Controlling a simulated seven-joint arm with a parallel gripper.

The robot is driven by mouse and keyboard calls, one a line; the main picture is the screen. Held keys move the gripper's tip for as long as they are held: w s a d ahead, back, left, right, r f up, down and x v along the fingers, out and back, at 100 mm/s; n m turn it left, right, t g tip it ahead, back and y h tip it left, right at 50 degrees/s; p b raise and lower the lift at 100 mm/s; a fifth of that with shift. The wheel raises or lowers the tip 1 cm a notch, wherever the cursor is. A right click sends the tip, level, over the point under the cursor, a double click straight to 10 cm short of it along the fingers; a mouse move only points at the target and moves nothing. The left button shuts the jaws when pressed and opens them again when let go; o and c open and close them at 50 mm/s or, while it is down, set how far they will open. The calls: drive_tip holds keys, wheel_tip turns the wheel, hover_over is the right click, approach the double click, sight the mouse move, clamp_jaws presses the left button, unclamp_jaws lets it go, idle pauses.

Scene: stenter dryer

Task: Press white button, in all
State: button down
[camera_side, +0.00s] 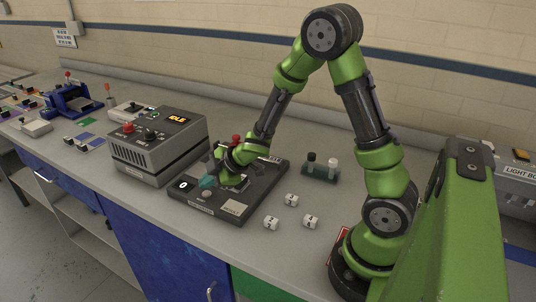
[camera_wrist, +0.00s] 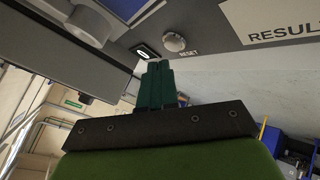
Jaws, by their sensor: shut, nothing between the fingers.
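My gripper (camera_side: 208,182) is low over the dark panel device (camera_side: 255,201), with its teal fingers together and nothing between them. The fingers show in the wrist view (camera_wrist: 160,86) just below a pale round button marked RESET (camera_wrist: 174,41); whether they touch the panel cannot be told. That button shows in the side view (camera_side: 207,194) at the front of the panel. A small lit display (camera_side: 184,185) reading 0 is beside it. A larger pale round part (camera_wrist: 88,25) is at the wrist view's upper left, its kind unclear. My gripper hides part of the panel.
A grey control box (camera_side: 160,143) with an orange display stands left of the panel. Several small white dice (camera_side: 291,200) lie to the right. A dark stand (camera_side: 320,172) with two small bottles is behind them. The bench front edge is close to the panel.

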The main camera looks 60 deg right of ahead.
drive_tip(key=shift+r, duration=0.1)
drive_tip(key=shift+r, duration=2.4)
drive_tip(key=d+m, duration=0.1)
drive_tip(key=s+d+m+h, duration=0.1)
drive_tip(key=d+f+m+h, duration=0.1)
drive_tip(key=shift+s+g, duration=0.3)
drive_tip(key=shift+g, duration=0.1)
drive_tip(key=s+d+r+m+g+h, duration=0.2)
drive_tip(key=s+r+m, duration=0.3)
drive_tip(key=s+m, duration=0.2)
drive_tip(key=s+a+r+m+t+y, duration=0.1)
drive_tip(key=s+a+r+m+y, duration=0.3)
drive_tip(key=s+a+r, duration=0.6)
drive_tip(key=shift+s+a+m, duration=0.25)
drive_tip(key=shift+s+m, duration=0.45)
drive_tip(key=shift+s, duration=0.45)
